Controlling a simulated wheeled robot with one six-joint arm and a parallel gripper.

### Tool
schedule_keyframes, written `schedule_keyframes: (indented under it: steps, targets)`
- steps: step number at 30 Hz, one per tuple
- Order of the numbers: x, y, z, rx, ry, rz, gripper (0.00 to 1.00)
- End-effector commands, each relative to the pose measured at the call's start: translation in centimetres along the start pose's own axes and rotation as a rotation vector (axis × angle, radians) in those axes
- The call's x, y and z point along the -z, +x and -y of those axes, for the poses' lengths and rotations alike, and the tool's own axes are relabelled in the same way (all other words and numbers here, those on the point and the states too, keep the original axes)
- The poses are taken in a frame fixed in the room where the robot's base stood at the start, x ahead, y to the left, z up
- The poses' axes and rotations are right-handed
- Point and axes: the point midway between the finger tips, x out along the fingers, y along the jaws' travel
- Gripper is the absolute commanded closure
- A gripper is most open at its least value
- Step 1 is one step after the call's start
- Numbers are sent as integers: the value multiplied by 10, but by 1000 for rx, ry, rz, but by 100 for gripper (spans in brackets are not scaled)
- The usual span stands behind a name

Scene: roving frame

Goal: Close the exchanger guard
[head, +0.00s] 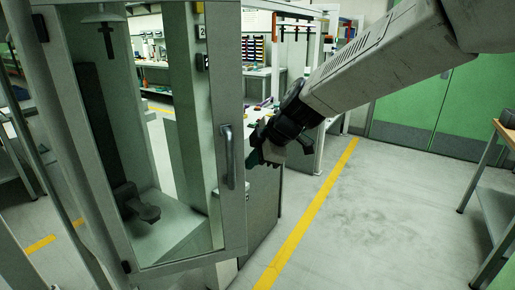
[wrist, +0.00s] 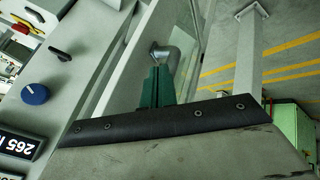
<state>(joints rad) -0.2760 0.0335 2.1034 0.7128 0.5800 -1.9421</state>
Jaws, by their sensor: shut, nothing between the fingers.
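The exchanger guard is a glazed door in a grey frame (head: 235,90), seen at the left of the head view. It seems to stand ajar, its handle edge out in front of the cabinet post (head: 180,90). A grey bar handle (head: 228,157) is upright near its right edge. My gripper (head: 256,157) is just right of this edge, close to the handle. In the wrist view my shut green fingers (wrist: 158,72) point at a grey handle end (wrist: 170,54) on the frame. They hold nothing; I cannot tell whether they touch it.
A panel with a blue knob (wrist: 35,94) and a display (wrist: 17,145) is at the left of the wrist view. A bench (head: 497,150) stands at the right of the head view. The floor between is clear, with a yellow line (head: 310,210).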

Motion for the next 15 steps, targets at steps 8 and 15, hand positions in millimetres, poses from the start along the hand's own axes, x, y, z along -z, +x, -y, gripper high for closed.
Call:
schedule_keyframes:
  steps: [8,15]
  targets:
    - [1,25,-28,1,-3,0,100]
    - [2,28,-35,1,-4,-1,100]
